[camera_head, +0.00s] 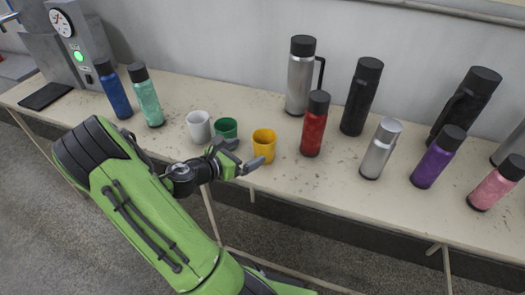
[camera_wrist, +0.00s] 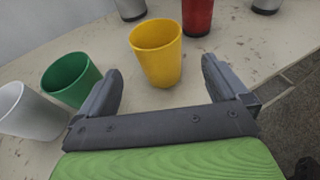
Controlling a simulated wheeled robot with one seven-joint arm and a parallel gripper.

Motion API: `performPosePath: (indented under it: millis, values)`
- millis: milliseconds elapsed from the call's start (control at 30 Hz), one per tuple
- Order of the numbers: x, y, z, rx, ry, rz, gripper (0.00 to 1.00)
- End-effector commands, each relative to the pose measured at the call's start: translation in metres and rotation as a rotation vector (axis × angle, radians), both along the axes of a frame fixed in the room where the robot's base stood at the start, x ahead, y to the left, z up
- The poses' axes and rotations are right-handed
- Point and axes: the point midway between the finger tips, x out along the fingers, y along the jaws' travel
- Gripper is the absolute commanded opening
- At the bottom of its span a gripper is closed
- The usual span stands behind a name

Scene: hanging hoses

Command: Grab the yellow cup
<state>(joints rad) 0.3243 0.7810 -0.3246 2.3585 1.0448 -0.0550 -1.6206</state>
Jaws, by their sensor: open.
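The yellow cup (camera_head: 264,145) stands upright on the table, right of a green cup (camera_head: 226,128) and a white cup (camera_head: 198,126). My gripper (camera_head: 244,155) is just in front of it, low over the table edge. In the wrist view, the yellow cup (camera_wrist: 157,52) stands a little ahead of my open gripper (camera_wrist: 161,73), between the directions of its two fingers. The fingers do not appear to touch it. The green cup (camera_wrist: 71,79) is close outside the left finger. Nothing is held.
A red bottle (camera_head: 314,124) stands close to the right of the yellow cup. A silver bottle (camera_head: 380,149), a purple bottle (camera_head: 438,157) and a pink bottle (camera_head: 497,182) stand farther right. Tall flasks (camera_head: 361,96) stand behind. The table (camera_head: 330,187) is bare along its front.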

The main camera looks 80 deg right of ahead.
Motion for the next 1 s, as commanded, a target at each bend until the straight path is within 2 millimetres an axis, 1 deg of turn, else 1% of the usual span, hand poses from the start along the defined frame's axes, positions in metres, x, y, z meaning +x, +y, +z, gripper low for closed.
performPosePath:
  millis: [33,100,267,400,500,600,767,867,1000]
  values:
    - [-0.008,-0.011,-0.006,-0.001,-0.002,-0.008,1.0]
    - [-0.013,-0.023,-0.01,-0.002,-0.003,-0.006,1.0]
    - [-0.021,-0.039,-0.014,-0.001,-0.003,-0.003,1.0]
    - [-0.032,-0.063,-0.019,-0.002,-0.006,-0.007,1.0]
    - [-0.038,-0.076,-0.024,0.001,-0.005,-0.004,1.0]
    - [-0.04,-0.082,-0.025,0.0,-0.005,0.0,1.0]
    - [-0.04,-0.082,-0.024,0.001,-0.004,0.0,1.0]
    - [-0.04,-0.082,-0.024,0.001,-0.004,0.0,0.86]
    - [-0.039,-0.082,-0.024,0.001,-0.004,0.0,0.65]
